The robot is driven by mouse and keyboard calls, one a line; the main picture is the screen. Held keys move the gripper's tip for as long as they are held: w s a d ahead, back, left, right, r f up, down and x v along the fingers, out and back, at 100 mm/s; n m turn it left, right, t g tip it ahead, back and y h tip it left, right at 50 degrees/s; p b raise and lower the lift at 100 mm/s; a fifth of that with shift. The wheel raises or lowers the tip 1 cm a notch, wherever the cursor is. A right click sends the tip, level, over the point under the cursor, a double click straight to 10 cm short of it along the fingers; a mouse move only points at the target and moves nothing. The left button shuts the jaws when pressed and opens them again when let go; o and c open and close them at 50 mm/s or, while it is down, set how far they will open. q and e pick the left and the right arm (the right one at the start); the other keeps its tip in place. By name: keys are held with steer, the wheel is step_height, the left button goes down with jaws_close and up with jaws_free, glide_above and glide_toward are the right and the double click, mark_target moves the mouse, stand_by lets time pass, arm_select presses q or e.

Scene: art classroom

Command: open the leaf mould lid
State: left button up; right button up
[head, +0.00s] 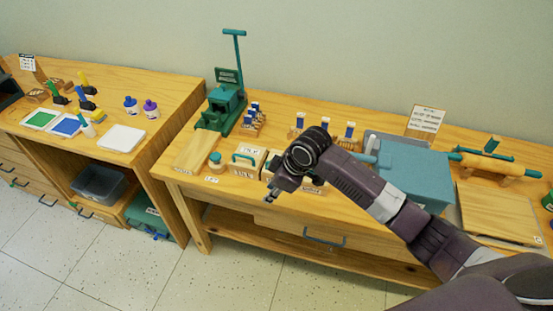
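My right arm reaches in from the right over the table. Its gripper (273,194) points down and left, just right of the block and apart from it. The fingers are small and dark, so their opening is unclear. The arm hides part of the table and some items behind it. My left gripper is not in view.
A green press (226,105) stands behind the block, with a small green-topped knob (215,159) at its left. Stamps (300,121) stand behind my arm. A blue-grey box (415,172) and a rolling pin (490,166) are at right. A second table (170,90) holds paint things.

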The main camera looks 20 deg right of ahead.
steer(key=w+d+r, duration=0.7)
steer(key=w, duration=0.2)
steer(key=p+x, duration=0.1)
steer(key=x, duration=0.5)
steer(key=shift+s, duration=0.15)
steer(key=shift+w+a+f+t+h, duration=0.1)
steer(key=shift+w+f+t+h, duration=0.05)
steer(key=shift+f, duration=0.3)
steer(key=shift+w+a+f+t+h, duration=0.1)
steer(key=shift+w+f+t+h, duration=0.1)
steer(key=shift+f, duration=0.25)
jaws_close()
